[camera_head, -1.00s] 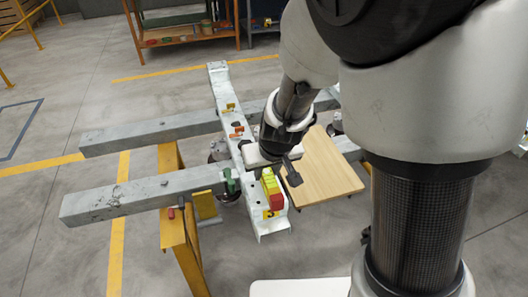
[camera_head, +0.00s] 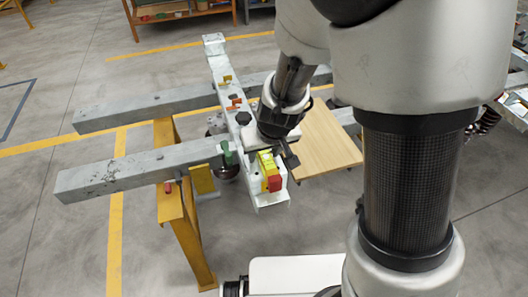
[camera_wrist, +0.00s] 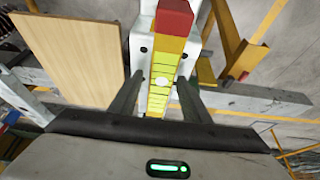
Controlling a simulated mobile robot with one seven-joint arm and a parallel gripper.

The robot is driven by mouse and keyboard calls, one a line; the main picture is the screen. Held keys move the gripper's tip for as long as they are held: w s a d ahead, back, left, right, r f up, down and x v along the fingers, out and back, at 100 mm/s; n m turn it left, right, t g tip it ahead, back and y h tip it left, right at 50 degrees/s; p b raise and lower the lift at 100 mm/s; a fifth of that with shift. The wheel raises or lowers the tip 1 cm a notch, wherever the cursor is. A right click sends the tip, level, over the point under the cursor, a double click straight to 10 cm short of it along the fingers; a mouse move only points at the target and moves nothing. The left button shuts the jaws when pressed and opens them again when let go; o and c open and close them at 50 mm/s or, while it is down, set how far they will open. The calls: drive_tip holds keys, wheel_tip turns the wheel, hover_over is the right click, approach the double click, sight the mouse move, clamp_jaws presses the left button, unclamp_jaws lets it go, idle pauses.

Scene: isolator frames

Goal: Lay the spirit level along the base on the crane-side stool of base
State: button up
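The spirit level (camera_head: 267,169) is yellow with a red end. It lies lengthwise over the near end of the pale long beam of the base (camera_head: 221,66), above its white end piece (camera_head: 271,201). It also shows in the wrist view (camera_wrist: 161,92), red end at the top. My gripper (camera_wrist: 159,78) has its fingers on both sides of the level. A gap shows between the left finger and the level; the right finger is close to its edge. Whether the level's underside touches the white surface is hard to tell.
Two grey crossbeams (camera_head: 120,180) extend left, resting on a yellow trestle (camera_head: 178,225). A wooden board (camera_head: 325,142) is right of the beam. A green object (camera_head: 227,153) and small orange pieces (camera_head: 234,101) sit along the beam. Open floor lies at left.

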drive_tip(key=s+d+r+p, duration=0.2)
drive_tip(key=s+r+p, duration=0.1)
drive_tip(key=r, duration=0.5)
drive_tip(key=s+d+r+m+y+p, duration=0.1)
drive_tip(key=s+d+r+p, duration=0.15)
drive_tip(key=r, duration=0.45)
drive_tip(key=s+d+r+p, duration=0.1)
drive_tip(key=s+r+p, duration=0.2)
drive_tip(key=r, duration=0.5)
drive_tip(key=s+d+r+m+t+h, duration=0.1)
drive_tip(key=s+d+r+m+h, duration=0.1)
drive_tip(key=s+d+r, duration=0.5)
drive_tip(key=shift+s+r, duration=0.5)
drive_tip(key=shift+s, duration=0.1)
wheel_tip(320, 180, up, 5)
drive_tip(key=p, duration=0.5)
drive_tip(key=shift+r, duration=0.2)
